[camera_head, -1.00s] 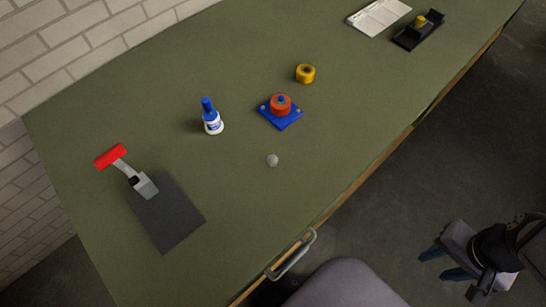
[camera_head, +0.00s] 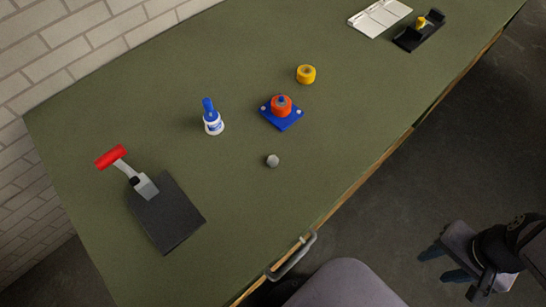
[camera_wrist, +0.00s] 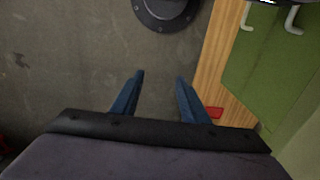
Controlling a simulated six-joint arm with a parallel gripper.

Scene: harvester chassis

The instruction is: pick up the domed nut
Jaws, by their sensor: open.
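The domed nut (camera_head: 272,161) is a small grey rounded piece lying on the green bench top in the head view, in front of the blue base with the orange ring. My gripper (camera_head: 443,264) is at the lower right of the head view, over the floor and off the bench, well away from the nut. In the wrist view my gripper (camera_wrist: 160,92) shows two blue fingers spread apart with nothing between them. The nut is not seen in the wrist view.
A handle (camera_head: 291,258) juts from the front edge.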

